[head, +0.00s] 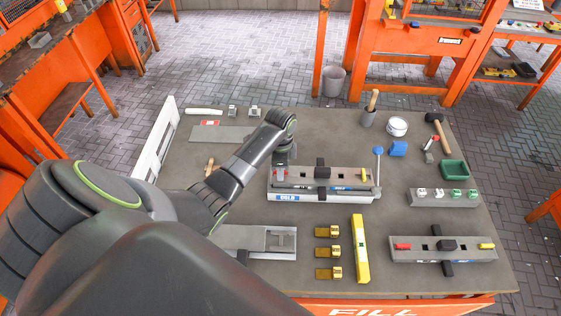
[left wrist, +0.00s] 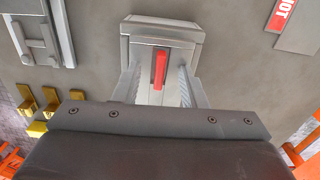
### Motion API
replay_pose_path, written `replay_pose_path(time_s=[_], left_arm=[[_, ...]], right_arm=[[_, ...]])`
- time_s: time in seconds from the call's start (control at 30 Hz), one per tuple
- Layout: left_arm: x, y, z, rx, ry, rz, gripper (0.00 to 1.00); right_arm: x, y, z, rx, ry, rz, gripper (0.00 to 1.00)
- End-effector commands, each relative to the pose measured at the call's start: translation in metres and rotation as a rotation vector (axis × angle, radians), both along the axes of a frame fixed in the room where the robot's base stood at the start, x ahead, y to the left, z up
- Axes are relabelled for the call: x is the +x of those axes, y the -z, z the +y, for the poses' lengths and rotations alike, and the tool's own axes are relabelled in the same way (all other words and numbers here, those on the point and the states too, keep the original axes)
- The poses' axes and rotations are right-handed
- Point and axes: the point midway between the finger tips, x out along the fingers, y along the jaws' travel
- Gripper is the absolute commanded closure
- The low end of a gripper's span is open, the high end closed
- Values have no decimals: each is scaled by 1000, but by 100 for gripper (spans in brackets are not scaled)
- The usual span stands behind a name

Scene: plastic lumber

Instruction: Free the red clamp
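A red clamp (head: 277,172) sits on the left end of a long grey mould (head: 345,185) with a blue label, near the middle of the table. In the left wrist view the red clamp (left wrist: 160,69) is a narrow upright bar on the mould's end. My left gripper (head: 281,165) is right above that end, fingers down. In the left wrist view its open fingers (left wrist: 160,88) lie on either side of the red clamp with gaps; contact is not visible. A second red clamp (head: 402,246) lies on another grey mould (head: 440,255) at the front right. My right gripper is not in view.
A blue-knobbed lever (head: 378,153) rises at the middle mould's right end. A yellow level (head: 360,250) and several brass pieces (head: 328,252) lie in front. A white can (head: 397,127), mallet (head: 437,128) and green tray (head: 454,169) stand at the back right.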

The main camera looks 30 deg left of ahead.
Motion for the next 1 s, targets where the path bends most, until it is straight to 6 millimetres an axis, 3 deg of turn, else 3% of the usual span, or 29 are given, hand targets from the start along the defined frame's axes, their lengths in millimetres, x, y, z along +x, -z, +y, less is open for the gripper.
replay_pose_path(time_s=[0.17,0.8,1.0], left_arm=[[0,-2,0,-1,1,-1,62],[1,-63,0,1,1,-3,62],[0,-70,0,-1,1,-1,62]], right_arm=[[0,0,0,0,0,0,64],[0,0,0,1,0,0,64],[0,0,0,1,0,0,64]])
